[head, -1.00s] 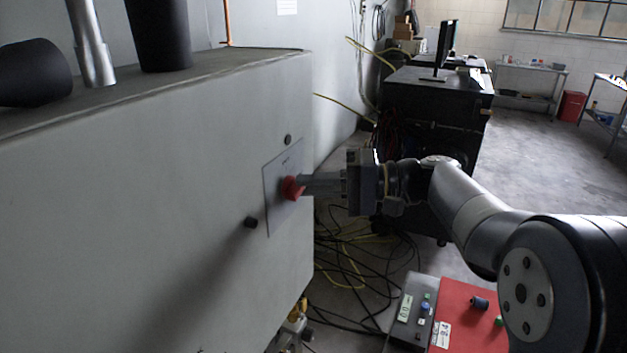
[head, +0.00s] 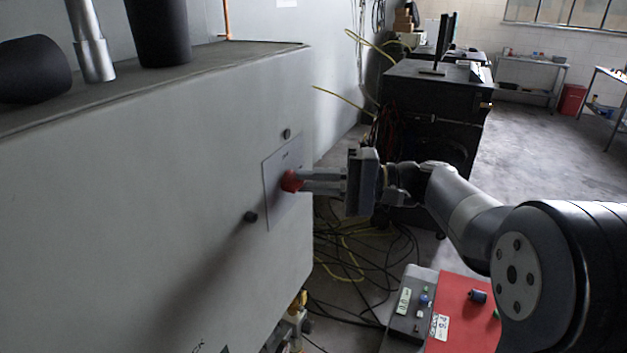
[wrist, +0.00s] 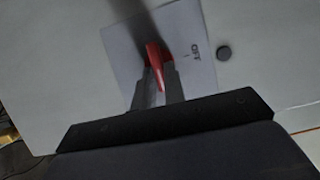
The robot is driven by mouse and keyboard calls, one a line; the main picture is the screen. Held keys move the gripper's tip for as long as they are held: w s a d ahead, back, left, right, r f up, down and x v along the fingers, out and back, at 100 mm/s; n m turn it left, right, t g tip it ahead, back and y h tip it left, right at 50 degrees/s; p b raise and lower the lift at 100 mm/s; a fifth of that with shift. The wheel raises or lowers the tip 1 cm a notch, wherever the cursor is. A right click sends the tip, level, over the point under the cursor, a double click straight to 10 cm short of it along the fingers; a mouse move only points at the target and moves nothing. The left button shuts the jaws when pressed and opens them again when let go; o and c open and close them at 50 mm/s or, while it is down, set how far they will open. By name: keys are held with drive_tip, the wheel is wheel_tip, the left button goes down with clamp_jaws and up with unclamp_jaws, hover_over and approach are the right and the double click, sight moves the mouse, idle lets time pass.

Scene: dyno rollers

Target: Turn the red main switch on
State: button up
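The red main switch (head: 291,181) sits on a light plate (head: 284,206) on the side of the big grey cabinet (head: 170,190). My gripper (head: 301,181) reaches it from the right, with its fingertips at the red handle. In the wrist view the red handle (wrist: 155,57) stands between the two dark fingers (wrist: 158,82), which close in on it from both sides. It looks tilted there, and part of it is hidden between the fingers. The lettering on the plate is too small to read surely.
Dark round knobs sit above the plate (head: 287,133) and left of it (head: 250,217). Cables (head: 350,250) lie on the floor below my gripper. A red and grey control box (head: 470,315) stands below my arm. A dark cabinet with a monitor (head: 430,120) stands behind.

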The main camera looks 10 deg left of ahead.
drive_tip(key=o, duration=0.4)
drive_tip(key=shift+o, duration=0.2)
drive_tip(key=shift+d, duration=0.1)
drive_tip(key=d+b, duration=0.2)
drive_tip(key=d, duration=0.8)
drive_tip(key=shift+w+d, duration=0.35)
drive_tip(key=shift+a, duration=0.15)
drive_tip(key=a+p, duration=0.2)
drive_tip(key=a, duration=0.8)
drive_tip(key=shift+s+a, duration=0.3)
drive_tip(key=shift+s, duration=0.05)
